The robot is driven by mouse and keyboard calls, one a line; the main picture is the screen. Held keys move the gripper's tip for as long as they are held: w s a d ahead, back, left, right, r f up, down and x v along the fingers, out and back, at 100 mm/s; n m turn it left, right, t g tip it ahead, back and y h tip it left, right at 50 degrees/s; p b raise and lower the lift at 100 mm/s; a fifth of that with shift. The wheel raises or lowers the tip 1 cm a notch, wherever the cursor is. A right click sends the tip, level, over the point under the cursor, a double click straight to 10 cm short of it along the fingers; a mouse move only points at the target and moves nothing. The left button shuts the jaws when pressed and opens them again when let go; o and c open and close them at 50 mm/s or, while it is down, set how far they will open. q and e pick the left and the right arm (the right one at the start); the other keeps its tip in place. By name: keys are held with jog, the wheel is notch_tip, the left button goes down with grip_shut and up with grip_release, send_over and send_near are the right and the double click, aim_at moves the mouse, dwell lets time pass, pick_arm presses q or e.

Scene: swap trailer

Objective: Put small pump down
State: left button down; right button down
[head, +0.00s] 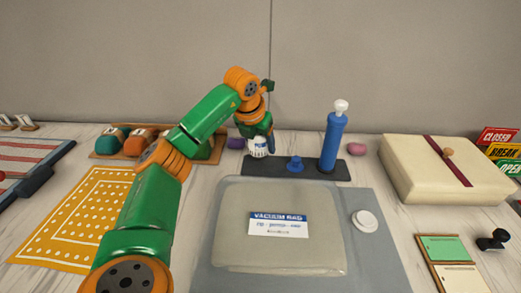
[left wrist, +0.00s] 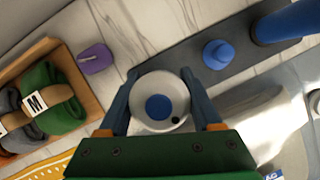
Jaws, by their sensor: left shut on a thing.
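The small pump (head: 258,150), a white round body with a blue centre, is in my left gripper (head: 258,138) at the left end of a dark tray (head: 323,166). In the left wrist view the small pump (left wrist: 174,90) sits between the two fingers of the left gripper (left wrist: 160,84), which are shut on its sides. The tray (left wrist: 190,63) shows beyond it there. I cannot tell whether the pump's underside touches the tray. My right gripper is not in view.
A tall blue hand pump (head: 335,145) and a small blue knob-shaped piece (head: 295,163) stand on the tray. A clear vacuum bag (head: 280,255) lies in front. A box of rolled clothes (head: 100,155) is left, a cream case (head: 415,165) right. A purple piece (head: 236,143) lies behind.

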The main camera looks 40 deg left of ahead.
aim_at(260, 152)
pick_arm(q)
jog(key=shift+w+a+f, duration=0.1)
jog(key=shift+a+f, duration=0.05)
jog(key=shift+f, duration=0.8)
jog(key=shift+a+f, duration=0.1)
jog(key=shift+f, duration=0.85)
jog(key=shift+b, duration=0.3)
jog(key=shift+c, duration=0.3)
grip_release()
jog(key=shift+f, duration=0.1)
jog(key=shift+r, duration=0.25)
jog(key=p+v, duration=0.1)
jog(key=v, duration=1)
jog(key=shift+s+r, duration=0.25)
jog(key=shift+r, duration=0.1)
jog(key=shift+d, duration=0.1)
